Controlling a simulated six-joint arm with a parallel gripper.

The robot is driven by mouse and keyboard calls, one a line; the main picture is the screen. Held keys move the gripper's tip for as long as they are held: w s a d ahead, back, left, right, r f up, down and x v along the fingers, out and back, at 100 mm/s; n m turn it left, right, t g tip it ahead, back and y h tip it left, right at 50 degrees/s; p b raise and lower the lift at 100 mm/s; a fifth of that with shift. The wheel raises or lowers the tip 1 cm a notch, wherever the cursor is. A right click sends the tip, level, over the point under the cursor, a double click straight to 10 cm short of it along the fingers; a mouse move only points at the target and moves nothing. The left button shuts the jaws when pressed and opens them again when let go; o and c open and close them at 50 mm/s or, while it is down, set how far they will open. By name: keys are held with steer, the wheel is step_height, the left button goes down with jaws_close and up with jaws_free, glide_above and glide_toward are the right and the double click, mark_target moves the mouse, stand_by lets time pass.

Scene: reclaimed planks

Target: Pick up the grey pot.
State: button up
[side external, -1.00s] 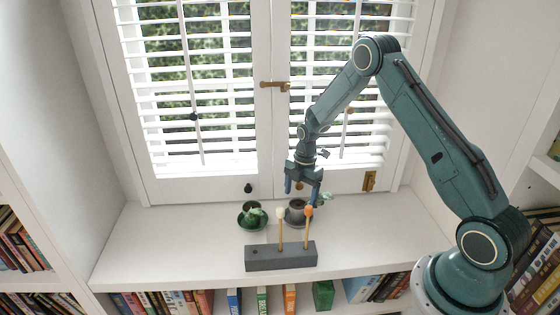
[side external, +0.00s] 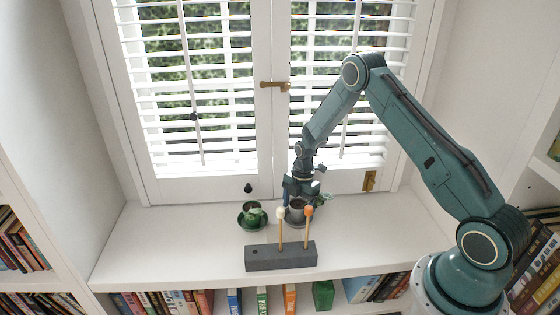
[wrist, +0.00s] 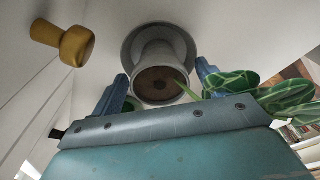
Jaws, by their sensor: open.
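The grey pot (side external: 297,214) stands on a grey saucer on the white sill, partly hidden behind two sticks in the side view. A green plant (side external: 323,199) leans out of it to the right. In the wrist view the pot (wrist: 159,72) shows its dark soil, with green leaves (wrist: 232,84) over the right finger. My gripper (side external: 300,198) is open and points down at the pot's top. In the wrist view its blue fingers lie one to each side of the pot. I cannot tell whether they reach below the rim.
A green pot with a plant (side external: 252,215) stands on a dark saucer just left. In front is a grey block (side external: 280,256) holding two upright sticks, one pale-tipped, one orange-tipped (side external: 308,211). A brass-coloured knob (wrist: 70,44) is close by. The window and shutters stand behind.

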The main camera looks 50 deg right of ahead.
steer(key=shift+c, duration=0.5)
steer(key=c, duration=1.2)
steer(key=shift+c, duration=0.2)
steer(key=shift+r, duration=0.1)
step_height(320, 180, up, 20)
steer(key=shift+r, duration=0.1)
steer(key=shift+r, duration=1.35)
